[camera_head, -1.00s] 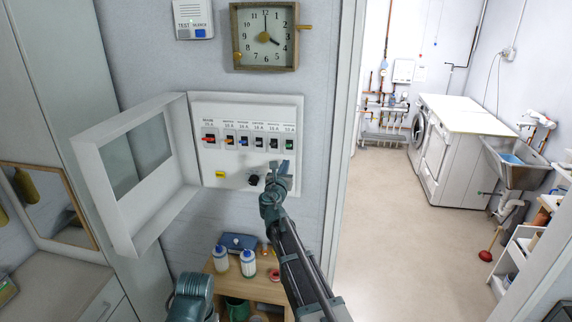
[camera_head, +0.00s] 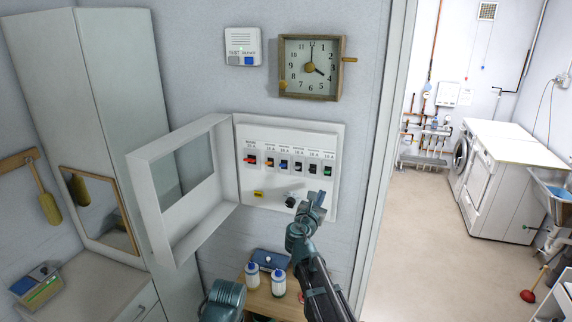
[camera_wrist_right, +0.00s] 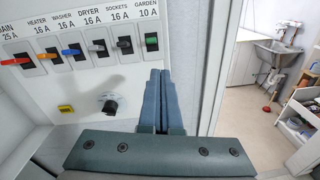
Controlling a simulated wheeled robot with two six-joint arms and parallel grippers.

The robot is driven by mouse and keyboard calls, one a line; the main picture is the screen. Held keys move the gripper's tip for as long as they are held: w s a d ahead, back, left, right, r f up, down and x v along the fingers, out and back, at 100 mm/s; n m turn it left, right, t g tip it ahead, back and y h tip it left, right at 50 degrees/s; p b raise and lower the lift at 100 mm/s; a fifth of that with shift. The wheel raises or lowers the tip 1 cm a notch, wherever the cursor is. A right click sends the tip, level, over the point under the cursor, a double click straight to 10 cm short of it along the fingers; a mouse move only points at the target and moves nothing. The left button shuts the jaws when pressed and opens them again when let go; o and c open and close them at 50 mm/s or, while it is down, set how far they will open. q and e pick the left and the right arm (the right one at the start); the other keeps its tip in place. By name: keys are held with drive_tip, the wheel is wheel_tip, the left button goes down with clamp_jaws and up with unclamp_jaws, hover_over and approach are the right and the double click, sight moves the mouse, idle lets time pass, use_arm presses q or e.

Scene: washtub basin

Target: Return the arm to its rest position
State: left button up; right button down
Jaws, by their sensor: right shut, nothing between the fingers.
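My right gripper (camera_head: 314,204) is in front of the lower right part of the white breaker panel (camera_head: 277,204). In the right wrist view its two fingers (camera_wrist_right: 162,98) lie together, shut, with nothing between them. The panel carries a row of switches, with a red one (camera_head: 250,160) at the left and a green one (camera_head: 327,170) at the right. A black knob (camera_wrist_right: 109,106) and a yellow label (camera_wrist_right: 66,110) sit below the row. The panel's framed door (camera_head: 152,200) hangs open to the left. My left gripper does not show.
A clock (camera_head: 311,67) and a small white box (camera_head: 242,47) hang above the panel. Bottles (camera_head: 252,275) and a blue box (camera_head: 269,260) stand on a low wooden shelf below.

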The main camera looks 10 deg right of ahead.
drive_tip(key=s+a+f+m+g+y+b, duration=0.1)
drive_tip(key=s+a+f+m+g+b, duration=0.15)
drive_tip(key=s+f+m, duration=0.45)
drive_tip(key=s+a+f+m+g+y+b, duration=0.1)
drive_tip(key=s+a+f+m+g+b, duration=0.2)
drive_tip(key=f, duration=0.7)
drive_tip(key=s+a+f+m+g+y+b, duration=0.1)
drive_tip(key=s+a+f+m+g+b, duration=0.2)
drive_tip(key=s+f+m, duration=0.4)
use_arm(q)
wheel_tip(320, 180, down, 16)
drive_tip(key=b, duration=0.6)
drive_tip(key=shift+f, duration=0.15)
use_arm(e)
drive_tip(key=s+a+f+m+g+y, duration=0.2)
drive_tip(key=s+a+f, duration=0.3)
drive_tip(key=s, duration=0.3)
drive_tip(key=s+a+f+m+g+y, duration=0.2)
drive_tip(key=s+a+f+m+g, duration=0.2)
drive_tip(key=s+f, duration=0.4)
drive_tip(key=shift+s+a+m+g+y, duration=0.4)
drive_tip(key=shift+s+a, duration=0.2)
drive_tip(key=shift+a, duration=0.3)
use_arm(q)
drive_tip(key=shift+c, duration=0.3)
use_arm(e)
drive_tip(key=shift+f, duration=0.1)
